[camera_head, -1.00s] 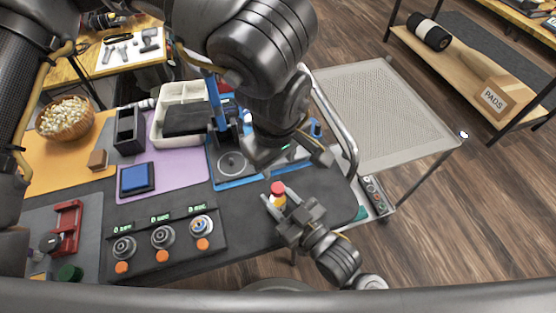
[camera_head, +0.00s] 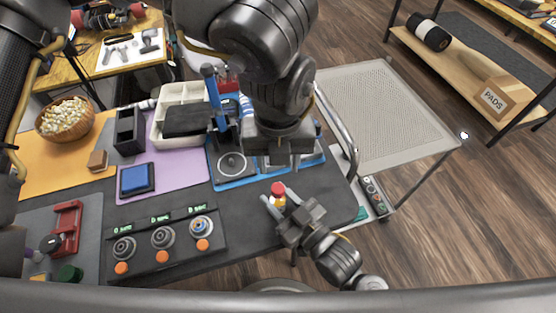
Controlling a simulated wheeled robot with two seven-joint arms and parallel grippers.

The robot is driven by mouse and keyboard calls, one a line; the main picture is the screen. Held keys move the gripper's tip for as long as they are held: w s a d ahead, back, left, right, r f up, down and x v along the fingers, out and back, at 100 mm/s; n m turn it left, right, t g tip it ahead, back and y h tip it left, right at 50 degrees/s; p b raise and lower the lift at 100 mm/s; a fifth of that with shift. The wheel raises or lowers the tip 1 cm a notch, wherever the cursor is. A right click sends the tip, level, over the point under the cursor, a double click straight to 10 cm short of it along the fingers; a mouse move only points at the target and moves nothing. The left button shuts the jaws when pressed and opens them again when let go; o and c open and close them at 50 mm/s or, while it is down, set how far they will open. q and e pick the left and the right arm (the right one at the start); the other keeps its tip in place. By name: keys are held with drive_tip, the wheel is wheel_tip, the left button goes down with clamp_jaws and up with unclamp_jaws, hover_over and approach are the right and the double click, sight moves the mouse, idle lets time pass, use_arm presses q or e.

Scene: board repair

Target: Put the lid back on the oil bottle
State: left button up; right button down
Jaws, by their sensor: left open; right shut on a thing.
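The small oil bottle (camera_head: 278,201) has a pale yellow body and stands upright near the front right of the dark table. A red piece (camera_head: 278,188) sits at its top; I cannot tell at this size whether it is a lid fully seated. My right gripper (camera_head: 280,202) comes from the lower right and is shut on the bottle's body, one finger on each side. My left gripper (camera_head: 283,164) points down, open, just above and behind the bottle, apart from it. Its arm hides part of the table behind.
Behind are a blue-edged tray (camera_head: 232,182) with a round dial, a white divided bin (camera_head: 182,95) and a blue pad (camera_head: 138,179). A panel with several knobs (camera_head: 163,238) lies left of the bottle. A metal rail (camera_head: 340,125) and mesh cart (camera_head: 385,115) stand right.

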sight(278, 188)
use_arm(q)
drive_tip(key=n, duration=0.4)
drive_tip(key=shift+s, duration=0.15)
drive_tip(key=n, duration=0.3)
drive_tip(key=shift+s+n, duration=0.1)
drive_tip(key=shift+n, duration=0.2)
drive_tip(key=shift+f, duration=0.1)
drive_tip(key=shift+f, duration=3.9)
